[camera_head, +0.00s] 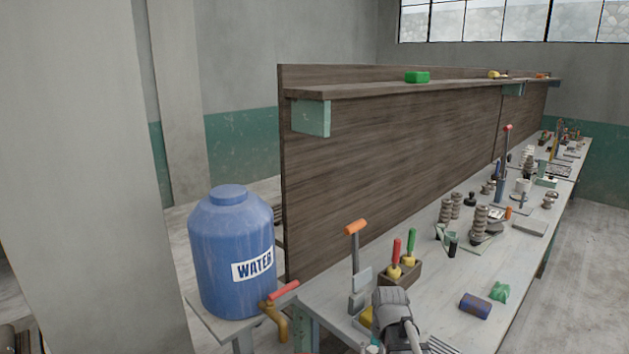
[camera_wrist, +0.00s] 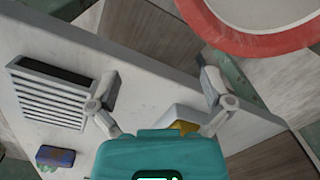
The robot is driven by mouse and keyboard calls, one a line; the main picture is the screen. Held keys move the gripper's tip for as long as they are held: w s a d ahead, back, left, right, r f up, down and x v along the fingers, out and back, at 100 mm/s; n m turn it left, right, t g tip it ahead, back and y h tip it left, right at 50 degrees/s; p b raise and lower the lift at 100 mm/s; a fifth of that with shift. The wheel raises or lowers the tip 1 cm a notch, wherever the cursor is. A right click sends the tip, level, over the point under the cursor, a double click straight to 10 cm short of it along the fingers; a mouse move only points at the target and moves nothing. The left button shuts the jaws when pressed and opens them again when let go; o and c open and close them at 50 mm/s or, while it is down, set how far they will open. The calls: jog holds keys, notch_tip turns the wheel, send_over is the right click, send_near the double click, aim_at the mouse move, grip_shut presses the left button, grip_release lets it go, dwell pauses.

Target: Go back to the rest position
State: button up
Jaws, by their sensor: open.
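My gripper (camera_wrist: 158,76) shows in the wrist view, its two grey fingers spread wide apart above a teal body. It is open, and nothing is held between the fingers. A pale bench surface lies beyond them. In the head view a grey part of my arm stands at the lower edge, over the near end of the workbench (camera_head: 335,290); the fingers cannot be made out there.
A blue water barrel (camera_head: 225,250) with a red-handled tap stands left of the bench. A tool holder (camera_head: 408,272), a blue-brown block (camera_head: 475,305) and a green lump (camera_head: 500,291) are near my arm. The wrist view shows a slotted grey box (camera_wrist: 50,95) and a red-rimmed round thing (camera_wrist: 270,45).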

jog(key=s+n, duration=0.2)
jog(key=s, duration=0.5)
jog(key=shift+d+r+n, duration=0.15)
jog(key=shift+d+n, duration=0.25)
